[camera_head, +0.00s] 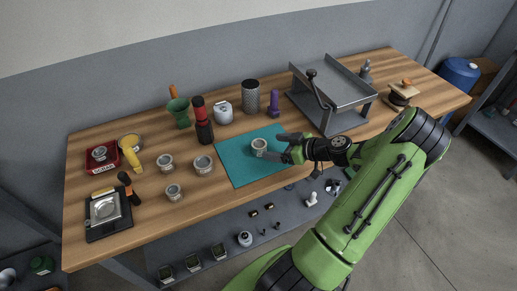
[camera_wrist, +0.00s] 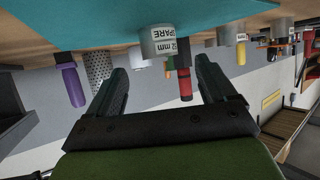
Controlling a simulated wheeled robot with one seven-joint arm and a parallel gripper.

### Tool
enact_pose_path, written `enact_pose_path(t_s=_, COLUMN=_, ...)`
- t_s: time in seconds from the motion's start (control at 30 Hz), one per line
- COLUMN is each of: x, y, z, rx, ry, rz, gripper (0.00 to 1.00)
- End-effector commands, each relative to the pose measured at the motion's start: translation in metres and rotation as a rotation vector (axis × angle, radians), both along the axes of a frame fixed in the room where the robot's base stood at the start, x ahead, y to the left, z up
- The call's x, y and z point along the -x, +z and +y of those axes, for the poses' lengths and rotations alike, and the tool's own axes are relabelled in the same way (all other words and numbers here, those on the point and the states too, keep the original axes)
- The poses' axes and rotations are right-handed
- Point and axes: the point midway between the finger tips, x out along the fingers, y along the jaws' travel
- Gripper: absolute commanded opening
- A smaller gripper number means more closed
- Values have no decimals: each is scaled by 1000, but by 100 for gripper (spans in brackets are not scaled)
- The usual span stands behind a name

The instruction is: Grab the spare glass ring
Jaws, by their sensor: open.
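The spare glass ring (camera_head: 259,147) is a small pale cylinder standing on the teal mat (camera_head: 235,167). In the wrist view, which looks upside down, the ring (camera_wrist: 158,42) bears a white label reading "52 mm" and what looks like "SPARE". My gripper (camera_head: 282,148) is open and low over the mat, just right of the ring. In the wrist view the ring lies ahead, in line with the gap between my two fingers (camera_wrist: 160,72). Nothing is held, and the ring appears to be beyond the fingertips.
Similar rings (camera_head: 203,165) stand left of the mat. A red-black bottle (camera_head: 202,120), a white pot (camera_head: 222,112), a perforated cylinder (camera_head: 251,97) and a purple tool (camera_head: 273,104) stand behind it. A metal tray stand (camera_head: 335,90) is at the right. The mat around the ring is clear.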

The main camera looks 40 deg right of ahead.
Motion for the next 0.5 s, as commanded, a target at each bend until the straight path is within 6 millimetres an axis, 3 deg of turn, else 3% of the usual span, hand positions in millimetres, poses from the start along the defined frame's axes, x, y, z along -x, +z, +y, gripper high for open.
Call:
enact_pose_path(t_s=0.3, x=-44, y=-21, z=14, rx=-1, ry=3, rz=0, gripper=84)
enact_pose_path(t_s=0.5, x=-51, y=-24, z=15, rx=1, ry=-1, rz=3, gripper=84)
